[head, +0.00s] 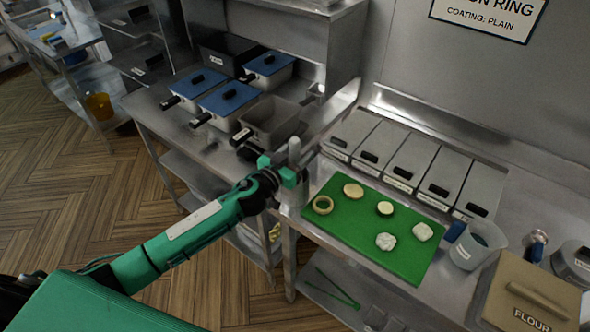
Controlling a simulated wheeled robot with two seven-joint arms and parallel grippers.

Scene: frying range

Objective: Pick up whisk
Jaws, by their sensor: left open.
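My left gripper (283,172) is at the left end of the counter, beside the green board. It is open, with its teal fingers close to a grey upright piece (294,152) that rises above a grey metal container (293,192). I cannot tell whether this upright piece is the whisk's handle, or whether the fingers touch it. No wire loops of a whisk can be made out. The wrist and fingers hide part of the container. My right gripper is not in view.
A green board (345,227) holds several round pale pieces. Behind it stand several lidded grey bins (412,160). A clear jug (474,246) and a flour box (530,295) are at the right. A shelf lies below.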

